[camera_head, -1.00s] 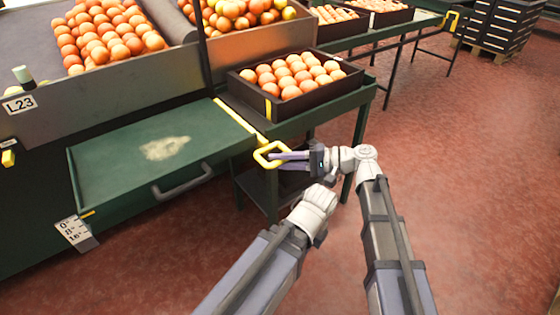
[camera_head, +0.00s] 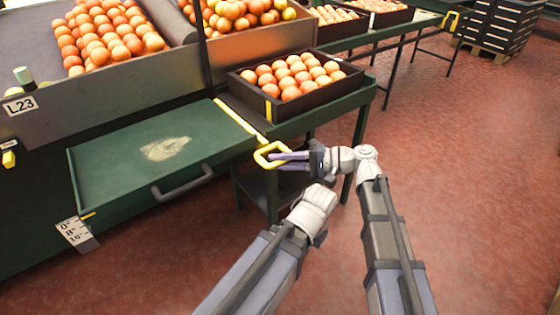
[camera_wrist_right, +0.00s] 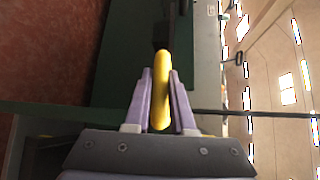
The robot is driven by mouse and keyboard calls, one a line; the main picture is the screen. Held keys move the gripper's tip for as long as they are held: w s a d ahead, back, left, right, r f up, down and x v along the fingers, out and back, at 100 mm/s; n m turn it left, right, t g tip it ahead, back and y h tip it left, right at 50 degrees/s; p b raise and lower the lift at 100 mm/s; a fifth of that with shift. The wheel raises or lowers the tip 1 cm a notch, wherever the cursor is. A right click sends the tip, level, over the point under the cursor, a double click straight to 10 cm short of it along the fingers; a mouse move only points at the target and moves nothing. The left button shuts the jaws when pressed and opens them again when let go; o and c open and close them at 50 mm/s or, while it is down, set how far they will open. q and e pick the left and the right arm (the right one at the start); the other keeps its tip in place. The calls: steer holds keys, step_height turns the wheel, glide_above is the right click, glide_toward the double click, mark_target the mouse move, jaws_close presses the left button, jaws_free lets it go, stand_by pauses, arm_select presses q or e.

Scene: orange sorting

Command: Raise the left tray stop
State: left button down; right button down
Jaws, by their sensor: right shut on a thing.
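A yellow loop handle (camera_head: 262,157) sits at the front corner between the green tray table (camera_head: 110,165) and the crate stand. A yellow bar (camera_head: 235,117) runs back from near it along the tray table's right edge; I take this to be the left tray stop. My right gripper (camera_head: 279,158) is shut on the loop, its fingers reaching in from the right. In the right wrist view the yellow handle (camera_wrist_right: 162,75) lies between the two fingers (camera_wrist_right: 160,100). The loop's gripped side is partly hidden by the fingers. My left gripper cannot be made out.
A dark crate of oranges (camera_head: 250,103) stands on the green stand (camera_head: 330,110) just behind the handle. A grey drawer handle (camera_head: 183,184) juts from the tray table's front. Red floor (camera_head: 470,180) is open to the right.

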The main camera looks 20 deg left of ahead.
step_height(320, 180, up, 5)
steer(key=p, duration=0.4)
steer(key=shift+w+f, duration=0.1)
steer(key=shift+f, duration=0.05)
steer(key=c, duration=0.8)
jaws_free()
steer(key=shift+o, duration=0.2)
steer(key=d+r+p, duration=0.1)
steer(key=d, duration=0.6)
steer(key=shift+w+d, duration=0.35)
steer(key=shift+w, duration=0.1)
